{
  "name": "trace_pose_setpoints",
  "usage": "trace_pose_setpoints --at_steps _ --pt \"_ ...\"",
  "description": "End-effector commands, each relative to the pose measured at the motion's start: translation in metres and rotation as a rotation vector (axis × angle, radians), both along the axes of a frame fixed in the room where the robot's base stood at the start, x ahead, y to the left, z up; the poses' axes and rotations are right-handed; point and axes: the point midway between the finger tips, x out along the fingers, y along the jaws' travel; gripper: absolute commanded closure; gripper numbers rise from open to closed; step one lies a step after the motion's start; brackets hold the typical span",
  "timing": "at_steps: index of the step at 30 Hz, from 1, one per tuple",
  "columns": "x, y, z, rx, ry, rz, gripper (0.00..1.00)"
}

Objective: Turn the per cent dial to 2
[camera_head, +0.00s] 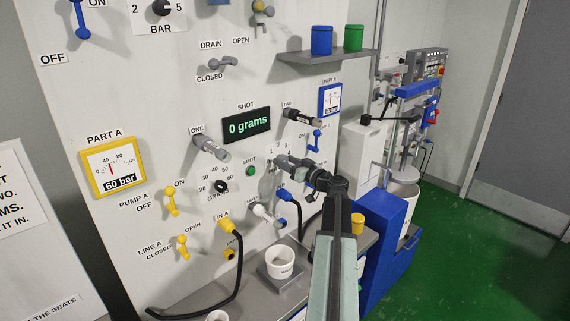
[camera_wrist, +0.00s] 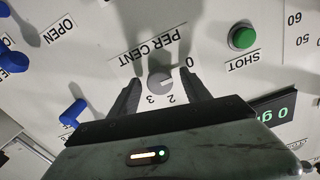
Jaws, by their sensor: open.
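The per cent dial (camera_wrist: 160,83) is a small grey knob on the white panel, seen upside down in the wrist view. The numbers 0, 2 and 3 show around it, with the PER CENT label beside them. Its pointer setting is too small to tell. My gripper (camera_wrist: 163,78) is open, its dark fingers on either side of the knob. Whether they touch it I cannot tell. In the head view my gripper (camera_head: 283,162) is at the panel and hides the dial.
A green SHOT button (camera_wrist: 243,37) is near the dial. Blue valve levers (camera_wrist: 72,112) stick out on the other side. The shot display (camera_head: 247,124) reads 0 grams. A white cup (camera_head: 280,262) stands below, and a shelf (camera_head: 325,55) holds two pots above.

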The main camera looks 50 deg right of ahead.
Motion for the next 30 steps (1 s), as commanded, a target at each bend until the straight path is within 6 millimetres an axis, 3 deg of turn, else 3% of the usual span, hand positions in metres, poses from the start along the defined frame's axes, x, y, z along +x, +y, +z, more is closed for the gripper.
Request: trace_pose_setpoints --at_steps 7,12,13,14,16,30 --pt "0.000 -0.001 0.000 0.000 0.000 -0.002 0.47" --pt "0.000 -0.001 0.000 0.000 0.000 -0.002 0.94" --pt "0.000 -0.001 0.000 0.000 0.000 -0.002 1.00" --pt "-0.008 0.025 0.000 0.000 0.000 -0.004 1.00" --pt "-0.001 0.007 0.000 0.001 0.000 -0.002 1.00" --pt "0.002 0.001 0.001 0.192 -0.015 0.002 1.00"
